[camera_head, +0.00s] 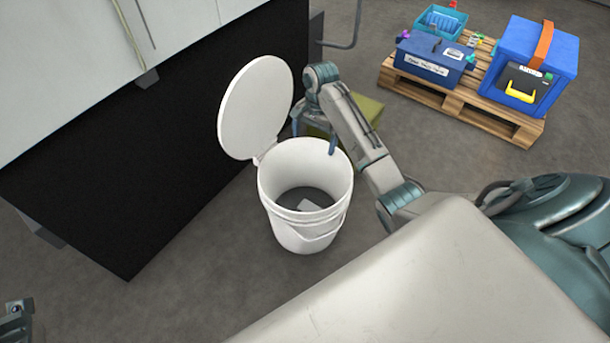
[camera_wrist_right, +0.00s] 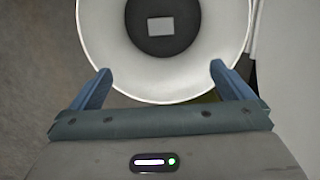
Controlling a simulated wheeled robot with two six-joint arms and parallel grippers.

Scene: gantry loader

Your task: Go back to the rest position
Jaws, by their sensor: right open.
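My right gripper (camera_head: 314,140) is open and empty above the far rim of a white bucket (camera_head: 305,232). In the right wrist view its two blue fingers (camera_wrist_right: 160,82) stand wide apart over the near edge of the bucket (camera_wrist_right: 100,50). The bucket stands upright on the floor with its round lid (camera_head: 256,108) swung up. A small light-grey flat piece (camera_head: 309,206) lies on the bucket's dark bottom and also shows in the right wrist view (camera_wrist_right: 160,26). Part of my left arm shows at the lower left edge; its fingers are out of view.
A large black-and-white machine (camera_head: 150,140) stands left of the bucket. A yellow-green box (camera_head: 365,108) sits behind my right arm. A wooden pallet (camera_head: 452,101) at the upper right carries a blue toolbox (camera_head: 428,58), a teal crate (camera_head: 440,20) and a blue bin (camera_head: 538,48).

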